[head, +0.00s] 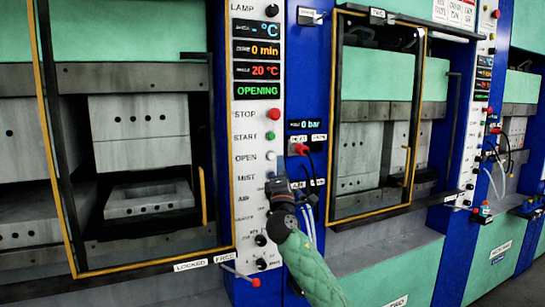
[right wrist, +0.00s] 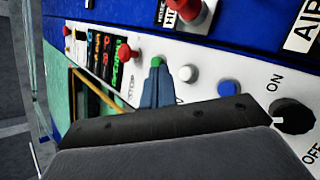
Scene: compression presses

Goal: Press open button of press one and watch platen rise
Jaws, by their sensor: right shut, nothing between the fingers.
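Press one (head: 140,130) is at the left in the head view, behind a yellow-edged door frame. Its upper grey block hangs above a lower mould block (head: 150,198), with a dark gap between them. Its white control panel (head: 257,60) reads OPENING in green. The white open button (head: 270,156) is uncovered; it also shows in the right wrist view (right wrist: 188,73). My right gripper (head: 276,181) is shut and empty, just below the open button, by the MIST label. In the right wrist view its fingertips (right wrist: 157,70) overlap the area by the green start button (right wrist: 157,62). My left gripper is out of view.
A red stop button (head: 274,114) sits above the start button. Black knobs (head: 261,240) and a red-tipped lever (head: 255,282) are lower on the panel. A red-handled valve with hoses (head: 300,149) is to the right. A second press (head: 385,120) stands beyond.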

